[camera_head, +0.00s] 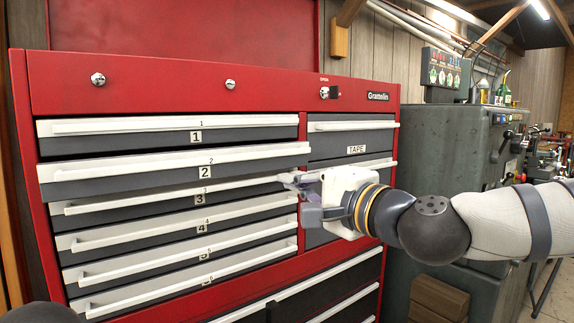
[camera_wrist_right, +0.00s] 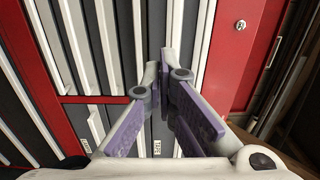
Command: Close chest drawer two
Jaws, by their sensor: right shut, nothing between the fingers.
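Drawer two (camera_head: 180,172) of the red tool chest (camera_head: 190,86) has a grey front, a long white handle strip and a "2" label. In the head view it stands slightly out past the drawers above and below it, so it is a little open. My right gripper (camera_head: 289,179) is shut and empty. Its fingertips are by the right end of drawer two, near its lower edge and drawer three. I cannot tell whether they touch. In the right wrist view the shut fingers (camera_wrist_right: 162,70) point at the drawer fronts, which run upright there. My left gripper is not in view.
Drawer one (camera_head: 120,127) above and drawer three (camera_head: 150,200) below look closed. The tape drawer (camera_head: 350,139) is right of a red divider. A grey machine (camera_head: 450,145) stands right of the chest, behind my right arm. A key sticks out of the top panel (camera_head: 333,91).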

